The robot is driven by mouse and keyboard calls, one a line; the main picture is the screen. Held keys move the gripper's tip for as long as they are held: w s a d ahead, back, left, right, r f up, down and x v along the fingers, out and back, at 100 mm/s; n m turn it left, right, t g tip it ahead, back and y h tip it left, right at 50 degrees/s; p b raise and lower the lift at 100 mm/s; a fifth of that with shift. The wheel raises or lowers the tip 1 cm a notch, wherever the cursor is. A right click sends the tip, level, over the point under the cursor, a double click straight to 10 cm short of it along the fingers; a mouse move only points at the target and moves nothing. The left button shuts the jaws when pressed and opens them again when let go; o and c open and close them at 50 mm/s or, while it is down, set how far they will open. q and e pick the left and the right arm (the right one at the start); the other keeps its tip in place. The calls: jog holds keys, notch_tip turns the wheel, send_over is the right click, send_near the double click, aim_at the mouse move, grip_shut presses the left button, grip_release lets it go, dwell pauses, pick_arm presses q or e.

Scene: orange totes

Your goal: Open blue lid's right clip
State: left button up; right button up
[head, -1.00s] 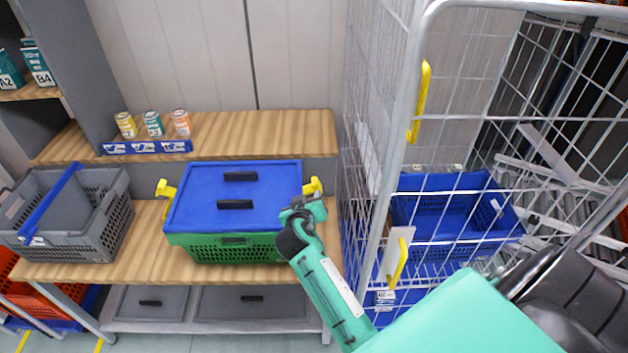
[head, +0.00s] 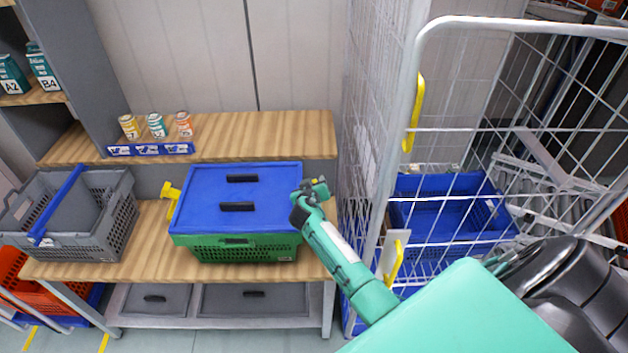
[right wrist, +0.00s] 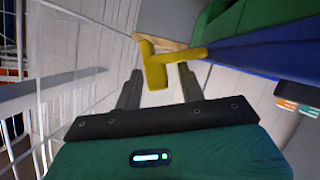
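A blue lid (head: 212,198) lies on a green crate (head: 240,254) on the wooden bench. Its yellow left clip (head: 171,192) sticks out at the left side. My right gripper (head: 314,187) is at the lid's right side and hides most of the right clip in the head view. In the right wrist view the yellow right clip (right wrist: 156,72) shows between my two dark fingertips. The fingers are spread, with a gap beside the clip, and it stands out from the blue lid edge. I cannot tell whether a finger touches it. My left gripper is not in view.
A wire cage trolley (head: 410,60) with a blue tote (head: 440,240) stands close on the right of my right arm. A grey crate (head: 85,240) stands left of the green one. Several cans stand on the shelf (head: 250,135) behind.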

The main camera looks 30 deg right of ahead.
jog(key=shift+w+d+f, duration=0.15)
jog(key=shift+w+d, duration=0.1)
jog(key=shift+w, duration=0.05)
grip_shut()
jog(key=shift+a+f+b, duration=0.1)
jog(key=shift+a+b, duration=0.05)
jog(key=shift+b, duration=0.4)
jog(key=shift+w+a+r+n+h+b, duration=0.15)
jog(key=shift+r+n+h+b, duration=0.15)
jog(key=shift+n, duration=0.2)
grip_release()
